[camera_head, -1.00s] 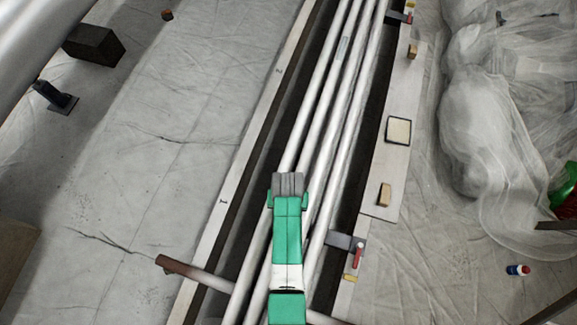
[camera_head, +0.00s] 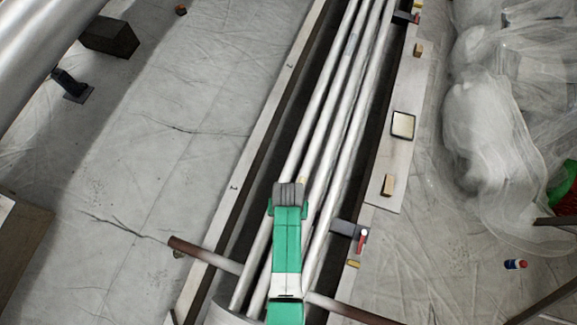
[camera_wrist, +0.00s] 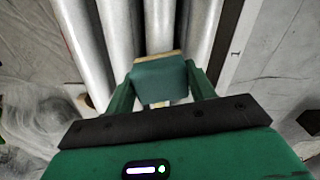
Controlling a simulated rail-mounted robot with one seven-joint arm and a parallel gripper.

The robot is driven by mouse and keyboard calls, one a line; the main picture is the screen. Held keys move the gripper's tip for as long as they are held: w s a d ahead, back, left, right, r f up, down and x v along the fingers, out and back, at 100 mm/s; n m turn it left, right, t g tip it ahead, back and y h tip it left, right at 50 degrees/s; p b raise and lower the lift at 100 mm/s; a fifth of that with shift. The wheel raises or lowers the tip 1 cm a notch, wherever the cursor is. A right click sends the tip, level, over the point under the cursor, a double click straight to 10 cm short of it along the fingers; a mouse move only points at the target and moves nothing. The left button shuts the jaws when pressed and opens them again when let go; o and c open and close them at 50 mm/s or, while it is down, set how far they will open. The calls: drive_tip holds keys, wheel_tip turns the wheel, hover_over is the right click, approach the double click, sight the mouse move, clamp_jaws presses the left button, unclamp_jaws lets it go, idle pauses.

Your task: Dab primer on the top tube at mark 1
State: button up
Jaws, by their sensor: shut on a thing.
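Several long pale tubes (camera_head: 318,150) run side by side up the picture; I cannot tell which is the top tube. A small label (camera_head: 350,45) is on one tube, too small to read. Dark marks show on the pale board left of the tubes, one (camera_head: 233,187) near my wrist; one also shows in the wrist view (camera_wrist: 236,52). In the wrist view my gripper (camera_wrist: 160,70) is shut on a green block-like tool (camera_wrist: 161,88) with a tan far edge, over the tubes. Contact with a tube cannot be told.
A board right of the tubes holds a square tray (camera_head: 403,125) and a tan block (camera_head: 388,185). A red-handled clamp (camera_head: 362,239) sits lower down. A rusty bar (camera_head: 205,255) crosses under the tubes. Plastic sheeting (camera_head: 490,130) bunches at right. The sheeted floor at left is mostly clear.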

drive_tip(key=shift+w+d+r+p, duration=0.1)
drive_tip(key=shift+w+r+p, duration=0.1)
drive_tip(key=shift+r+p, duration=0.3)
drive_tip(key=shift+w+r+p, duration=0.2)
drive_tip(key=shift+r+p, duration=0.05)
drive_tip(key=shift+r, duration=0.4)
drive_tip(key=shift+s+r+p, duration=0.15)
drive_tip(key=shift+r+p, duration=0.55)
drive_tip(key=shift+p, duration=0.05)
wheel_tip(320, 180, up, 3)
drive_tip(key=p, duration=0.3)
drive_tip(key=shift+f, duration=0.1)
